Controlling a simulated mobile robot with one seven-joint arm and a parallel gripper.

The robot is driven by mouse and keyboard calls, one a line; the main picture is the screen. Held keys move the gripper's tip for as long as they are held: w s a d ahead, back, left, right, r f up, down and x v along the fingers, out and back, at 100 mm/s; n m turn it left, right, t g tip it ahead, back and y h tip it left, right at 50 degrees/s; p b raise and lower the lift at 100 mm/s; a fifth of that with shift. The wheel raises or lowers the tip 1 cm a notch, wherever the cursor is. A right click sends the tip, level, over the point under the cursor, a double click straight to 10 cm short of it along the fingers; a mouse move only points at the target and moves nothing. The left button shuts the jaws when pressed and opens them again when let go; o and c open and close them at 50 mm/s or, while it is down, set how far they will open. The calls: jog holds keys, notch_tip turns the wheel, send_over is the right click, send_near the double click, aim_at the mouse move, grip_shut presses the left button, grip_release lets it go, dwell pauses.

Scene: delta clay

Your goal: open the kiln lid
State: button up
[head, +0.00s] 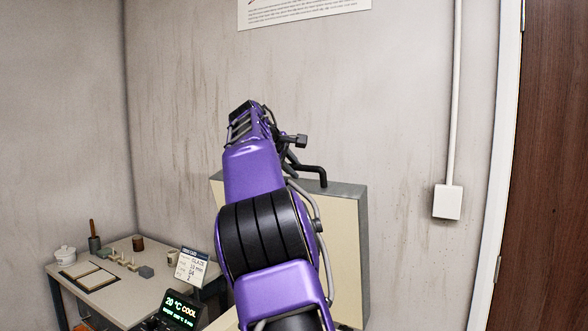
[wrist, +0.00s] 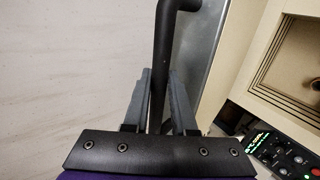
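The kiln lid (head: 347,240) stands upright in the head view, a cream slab with a grey edge, partly hidden behind my arm. Its black bent handle (head: 316,172) sticks out at the top edge. In the wrist view the handle (wrist: 166,40) runs down between the two grey fingers of my gripper (wrist: 160,74), which look closed against it on both sides. The lid's grey metal side (wrist: 207,65) is just right of the fingers. The kiln (wrist: 245,95) shows its stepped cream opening at the right. In the head view my gripper's fingers are hidden.
A control panel with a green display (wrist: 257,142) is beside the kiln; its display (head: 180,308) reads 20 °C COOL. A worktable (head: 125,306) with pots and small items stands at the left. A wall conduit box (head: 447,202) and brown door (head: 553,170) are at the right.

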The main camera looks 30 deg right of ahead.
jog(key=o, duration=0.4)
